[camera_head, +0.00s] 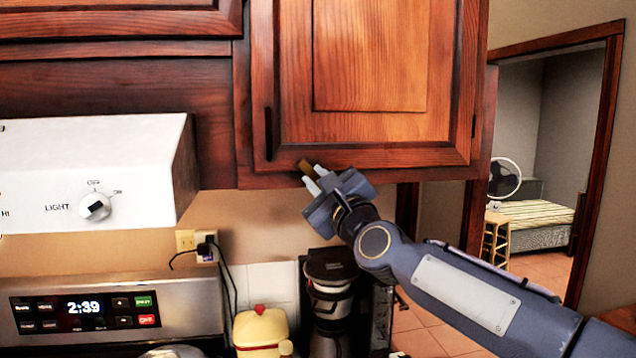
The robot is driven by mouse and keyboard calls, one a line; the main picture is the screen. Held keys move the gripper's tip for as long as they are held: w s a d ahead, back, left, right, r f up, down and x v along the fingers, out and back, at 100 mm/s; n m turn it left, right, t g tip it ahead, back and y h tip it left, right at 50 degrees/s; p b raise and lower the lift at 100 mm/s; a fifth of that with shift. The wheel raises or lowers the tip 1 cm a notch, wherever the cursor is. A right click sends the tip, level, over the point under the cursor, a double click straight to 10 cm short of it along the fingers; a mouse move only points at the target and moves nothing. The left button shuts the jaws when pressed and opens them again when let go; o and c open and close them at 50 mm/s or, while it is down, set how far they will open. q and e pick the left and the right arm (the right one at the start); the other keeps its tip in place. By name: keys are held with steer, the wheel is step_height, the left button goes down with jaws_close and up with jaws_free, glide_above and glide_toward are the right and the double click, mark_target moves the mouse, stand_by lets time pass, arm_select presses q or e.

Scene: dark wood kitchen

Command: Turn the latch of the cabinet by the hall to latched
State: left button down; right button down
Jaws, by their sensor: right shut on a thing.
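The cabinet (370,60) by the hall is a wall cabinet of reddish wood with its door closed. A dark vertical handle (268,133) is on the door's left side. A small brown latch (306,167) is at the door's bottom edge, left of its middle, and tilts up to the left. My right gripper (317,178) comes from the lower right and is shut on the latch, with its pale fingertips on either side of it. The fingers hide part of the latch, so I cannot tell its exact setting. My left gripper is not in view.
A white range hood (95,170) juts out at the left, above a stove panel (85,309). A coffee maker (331,290) and a yellow canister (261,329) stand below the cabinet. A doorway at the right opens onto a room with a bed (535,222).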

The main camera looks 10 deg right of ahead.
steer(key=m+h+b, duration=0.1)
steer(key=m+b, duration=0.1)
steer(key=m+t+h+b, duration=0.1)
steer(key=m+b, duration=0.1)
steer(key=m, duration=0.1)
steer(key=shift+d+f, duration=0.1)
steer(key=shift+f, duration=0.05)
steer(key=shift+d+r+m+t+h+b, duration=0.1)
steer(key=shift+m+t+h+b, duration=0.1)
steer(key=shift+m+h+b, duration=1.15)
steer(key=shift+d+r+m+t+h+b, duration=0.15)
steer(key=shift+m+h+b, duration=0.45)
steer(key=shift+m, duration=1.65)
steer(key=c, duration=1.4)
jaws_free()
steer(key=shift+s+b, duration=0.1)
steer(key=shift+b, duration=0.2)
